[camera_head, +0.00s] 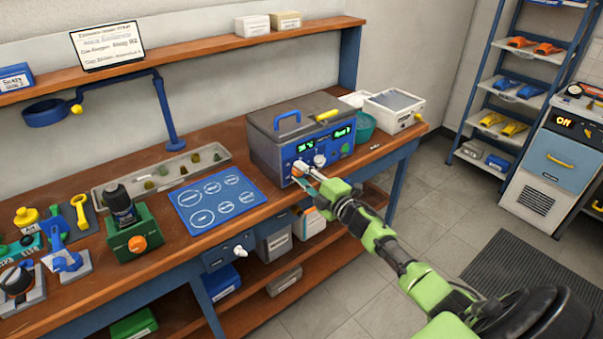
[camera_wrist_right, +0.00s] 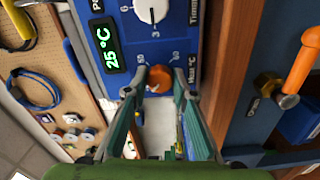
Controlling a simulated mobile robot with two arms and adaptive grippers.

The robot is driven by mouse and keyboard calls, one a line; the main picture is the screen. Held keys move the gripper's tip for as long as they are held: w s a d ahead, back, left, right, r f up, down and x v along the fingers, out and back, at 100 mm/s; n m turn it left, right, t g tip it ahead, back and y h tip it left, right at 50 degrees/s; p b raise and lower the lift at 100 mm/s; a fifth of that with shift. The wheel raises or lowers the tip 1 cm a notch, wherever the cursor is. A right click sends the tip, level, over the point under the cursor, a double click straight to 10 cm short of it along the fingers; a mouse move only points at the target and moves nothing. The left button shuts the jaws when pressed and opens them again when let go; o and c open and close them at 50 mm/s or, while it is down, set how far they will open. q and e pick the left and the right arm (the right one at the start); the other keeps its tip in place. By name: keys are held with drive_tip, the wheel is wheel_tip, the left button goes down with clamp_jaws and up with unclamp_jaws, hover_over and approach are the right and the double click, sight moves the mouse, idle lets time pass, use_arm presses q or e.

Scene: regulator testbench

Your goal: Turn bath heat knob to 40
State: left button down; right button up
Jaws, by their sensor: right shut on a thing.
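The water bath (camera_head: 268,136) is a grey box with a blue front panel on the workbench. Its orange-red heat knob (camera_wrist_right: 160,77) sits on the panel under "Heat °C" lettering in the right wrist view. A green display (camera_wrist_right: 103,45) beside it reads 25 °C. My right gripper (camera_head: 302,177) reaches the panel from the front right. Its two fingers are shut on the heat knob, one on each side. I cannot read the knob's pointer clearly. My left gripper is not in view.
A white timer knob (camera_wrist_right: 151,10) is close to the heat knob. A teal bowl (camera_head: 363,127) and a white box device (camera_head: 394,111) stand right of the bath. A blue mat (camera_head: 215,200) and a shallow tray (camera_head: 160,178) lie to its left.

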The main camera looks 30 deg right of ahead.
idle(0.5)
drive_tip(key=o, duration=1.1)
drive_tip(key=shift+s, duration=0.1)
drive_tip(key=s+d, duration=0.1)
drive_tip(key=s, duration=1)
drive_tip(key=shift+s, duration=0.4)
drive_tip(key=s+a+f+m+g+h, duration=0.1)
drive_tip(key=s+f+m+g, duration=0.3)
drive_tip(key=f, duration=0.8)
drive_tip(key=s+a+f+m+g+h, duration=0.1)
drive_tip(key=s+f+m, duration=0.1)
drive_tip(key=s+f, duration=0.75)
drive_tip(key=s+a+f+m+g+h, duration=0.1)
drive_tip(key=s+f+m+g, duration=0.25)
drive_tip(key=f, duration=1.05)
drive_tip(key=s+a+f+m+g, duration=0.1)
drive_tip(key=s+a+f, duration=0.4)
drive_tip(key=s, duration=0.5)
drive_tip(key=s+a+f+m+g+y, duration=0.1)
drive_tip(key=s+a+f+g, duration=0.3)
drive_tip(key=s, duration=0.7)
drive_tip(key=s+a+f+m+g, duration=0.3)
drive_tip(key=s+a+f, duration=0.5)
drive_tip(key=s, duration=0.3)
drive_tip(key=shift+s+a+f+y, duration=0.15)
drive_tip(key=shift+a+f+y, duration=0.2)
drive_tip(key=shift+f, duration=0.5)
